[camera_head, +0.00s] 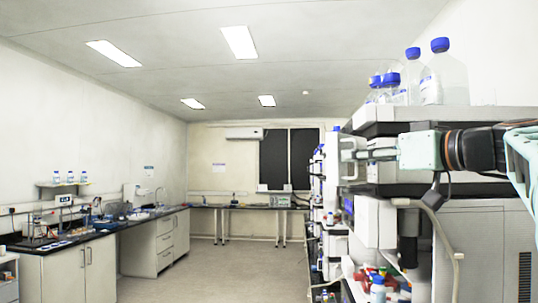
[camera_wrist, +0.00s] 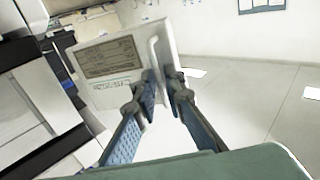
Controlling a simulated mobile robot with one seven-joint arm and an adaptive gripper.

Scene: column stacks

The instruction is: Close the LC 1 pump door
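The pump door is a pale panel (camera_wrist: 112,62) with a brown label, swung out from the instrument and tilted in the wrist view. In the head view a pale panel (camera_head: 346,158) stands out at the left side of the instrument stack. My gripper (camera_wrist: 161,80) is at the free edge of the door, with its two fingertips a little apart. The raised lip of the door shows between the fingertips. Whether the pads touch the lip I cannot tell. In the head view my gripper (camera_head: 368,155) reaches left to this panel, and the fingertips are partly hard to make out.
The instrument stack (camera_head: 485,122) stands on the right, with blue-capped bottles (camera_head: 440,75) on top. More bottles (camera_head: 378,285) stand low in front. A counter (camera_head: 90,252) runs along the left wall. The floor (camera_head: 215,272) between is clear.

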